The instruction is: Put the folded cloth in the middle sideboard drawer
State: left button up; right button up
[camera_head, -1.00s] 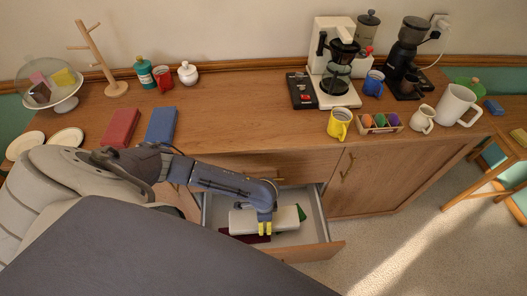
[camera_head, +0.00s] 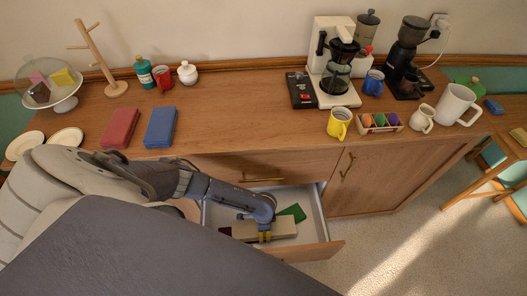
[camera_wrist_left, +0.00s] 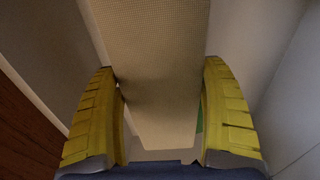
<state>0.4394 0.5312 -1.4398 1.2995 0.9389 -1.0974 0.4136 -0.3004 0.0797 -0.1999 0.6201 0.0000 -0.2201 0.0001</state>
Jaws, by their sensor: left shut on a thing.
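The pale beige folded cloth (camera_head: 284,228) is low inside the open sideboard drawer (camera_head: 312,250). My left gripper (camera_head: 264,237) reaches down into the drawer and is shut on the cloth. In the left wrist view, the woven cloth (camera_wrist_left: 160,75) runs between the two yellow fingers (camera_wrist_left: 160,118). Whether the cloth touches the drawer floor cannot be told. A green thing (camera_head: 294,212) lies in the drawer behind the cloth, and a dark red thing (camera_head: 225,231) shows at its left end. My right gripper is not in view.
A closed drawer with a handle (camera_head: 262,180) is above the open one, and a cupboard door (camera_head: 365,180) is to its right. On the sideboard top are a red book-like block (camera_head: 121,127), a blue one (camera_head: 161,127), a yellow mug (camera_head: 339,123) and a coffee maker (camera_head: 338,65).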

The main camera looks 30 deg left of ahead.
pick_arm(q)
jog(key=shift+f, duration=0.35)
jog(key=shift+f, duration=0.25)
jog(key=o, duration=1.5)
jog(key=shift+o, duration=0.2)
notch_tip(320, 180, up, 12)
jog(key=shift+r, duration=0.25)
